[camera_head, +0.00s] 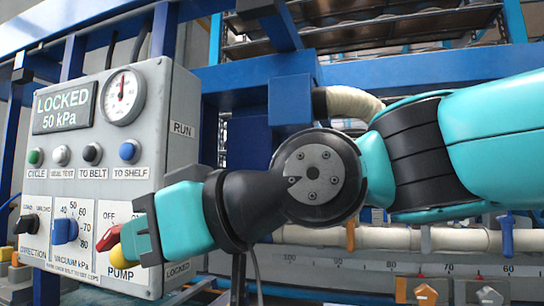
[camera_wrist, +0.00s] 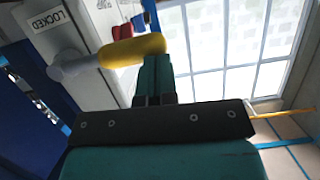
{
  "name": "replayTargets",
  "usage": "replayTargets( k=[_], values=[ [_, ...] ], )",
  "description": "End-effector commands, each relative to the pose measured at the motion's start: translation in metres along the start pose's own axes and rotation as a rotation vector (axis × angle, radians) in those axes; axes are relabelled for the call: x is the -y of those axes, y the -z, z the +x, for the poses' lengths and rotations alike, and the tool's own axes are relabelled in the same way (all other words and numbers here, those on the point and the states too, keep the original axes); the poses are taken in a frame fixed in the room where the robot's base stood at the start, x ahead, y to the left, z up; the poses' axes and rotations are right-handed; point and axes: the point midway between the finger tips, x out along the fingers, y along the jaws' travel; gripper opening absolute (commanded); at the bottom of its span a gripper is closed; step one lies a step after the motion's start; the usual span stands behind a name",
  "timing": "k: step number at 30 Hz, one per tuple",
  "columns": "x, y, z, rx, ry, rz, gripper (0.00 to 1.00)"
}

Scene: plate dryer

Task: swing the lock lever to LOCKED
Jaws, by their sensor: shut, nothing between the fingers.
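The lock lever shows in the wrist view as a yellow grip (camera_wrist: 132,50) on a grey hub (camera_wrist: 72,66), beside a LOCKED label (camera_wrist: 47,19). My gripper (camera_wrist: 154,68) is shut and empty, its fingers right against or very near the grip's outer end; I cannot tell whether they touch. In the head view my gripper (camera_head: 142,243) is in front of the control box's lower right, hiding most of the lever area. A LOCKED label (camera_head: 178,270) shows below it. The box's display (camera_head: 64,108) reads LOCKED, 50 kPa.
The control box (camera_head: 155,110) carries a gauge (camera_head: 123,97), several buttons, a blue vacuum dial (camera_head: 66,231) and a red knob (camera_head: 107,239) close to my fingers. Blue frame posts (camera_head: 291,105) and a pale pipe (camera_head: 390,239) lie behind my arm.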

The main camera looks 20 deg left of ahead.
Motion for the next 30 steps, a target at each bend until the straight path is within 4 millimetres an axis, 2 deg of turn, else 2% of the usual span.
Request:
replayTargets(
  k=[5, 11, 14, 15, 24, 30],
  values=[
    [0.0, -0.001, 0.0, 0.004, 0.001, 0.002, 0.0],
    [0.003, 0.021, -0.017, 0.0, 0.002, 0.0, 0.0],
    [0.005, 0.037, -0.032, -0.001, 0.003, -0.002, 0.0],
    [0.004, 0.029, -0.042, -0.001, 0.0, -0.001, 0.0],
    [0.006, 0.028, -0.105, -0.001, 0.001, -0.002, 0.0],
    [0.007, 0.029, -0.124, 0.0, 0.004, -0.002, 0.0]
  ],
)
